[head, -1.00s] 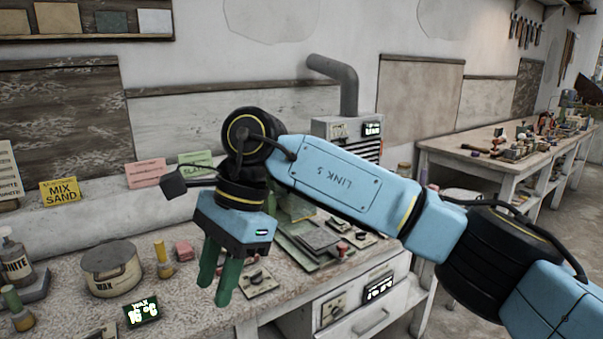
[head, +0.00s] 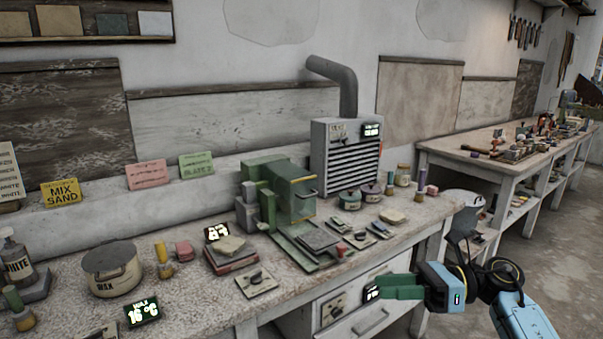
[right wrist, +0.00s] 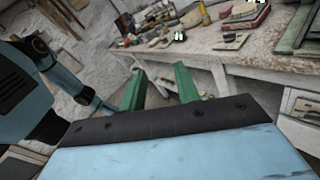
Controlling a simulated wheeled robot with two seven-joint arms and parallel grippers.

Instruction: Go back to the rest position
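My right gripper (head: 374,289) is low at the right in the head view, in front of the bench drawers, with its green fingers toward the left. In the right wrist view its two fingers (right wrist: 160,84) stand apart with nothing between them, so it is open and empty. The near ends of the fingers are hidden behind the gripper body there. My left gripper is not in view.
The workbench (head: 205,309) carries a wax pot (head: 112,272), a green press-like machine (head: 290,195), a grey vented unit (head: 345,160) and small tools. A second table (head: 470,158) stands at the back right. Bare floor (head: 548,235) lies at the right.

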